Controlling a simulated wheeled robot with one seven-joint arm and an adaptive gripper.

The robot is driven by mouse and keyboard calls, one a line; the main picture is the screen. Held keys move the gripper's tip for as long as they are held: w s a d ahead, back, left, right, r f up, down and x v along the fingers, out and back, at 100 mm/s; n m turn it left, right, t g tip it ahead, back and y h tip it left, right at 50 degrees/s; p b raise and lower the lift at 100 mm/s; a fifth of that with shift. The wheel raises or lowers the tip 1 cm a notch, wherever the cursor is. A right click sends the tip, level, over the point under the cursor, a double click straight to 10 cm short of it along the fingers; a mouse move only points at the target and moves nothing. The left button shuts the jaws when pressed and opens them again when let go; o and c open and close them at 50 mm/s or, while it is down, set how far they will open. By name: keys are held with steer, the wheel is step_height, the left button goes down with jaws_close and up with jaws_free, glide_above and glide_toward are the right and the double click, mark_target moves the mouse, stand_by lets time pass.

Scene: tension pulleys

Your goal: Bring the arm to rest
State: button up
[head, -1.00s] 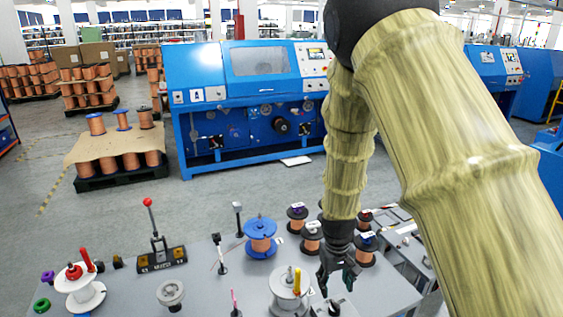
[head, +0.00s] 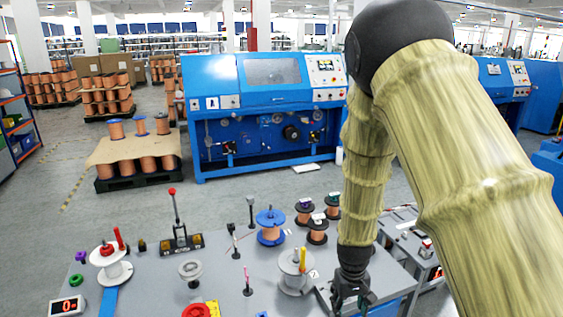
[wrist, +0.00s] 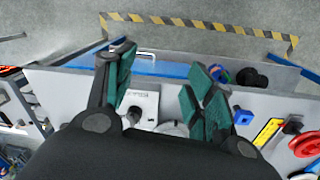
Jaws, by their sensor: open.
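My gripper (head: 350,297) hangs at the lower end of my arm in the head view, over the right part of the grey table (head: 140,280). In the wrist view my gripper (wrist: 165,85) has its green-padded fingers spread wide apart with nothing held. A pale grey block with a label (wrist: 142,105) shows below and between the fingers, apart from them as far as I can tell. My arm bends down from the upper right and hides part of the table's right side.
Copper-wire spools (head: 304,212) stand near the back right of the table. A white spool with a yellow pin (head: 293,270) stands just left of my gripper. A blue-flanged spool (head: 270,226) and a red-knobbed lever (head: 176,220) stand further left. A blue machine (head: 265,110) stands behind.

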steer(key=s+d+f, duration=0.2)
steer(key=s+f, duration=0.7)
steer(key=f, duration=0.2)
steer(key=s+d+f+m, duration=0.1)
steer(key=s+f, duration=0.5)
steer(key=s, duration=0.6)
steer(key=s+f+m, duration=0.1)
steer(key=s+f, duration=0.5)
steer(key=s, duration=0.7)
steer(key=shift+s+d+y, duration=0.3)
steer(key=shift+d+y, duration=0.05)
steer(key=shift+y, duration=0.05)
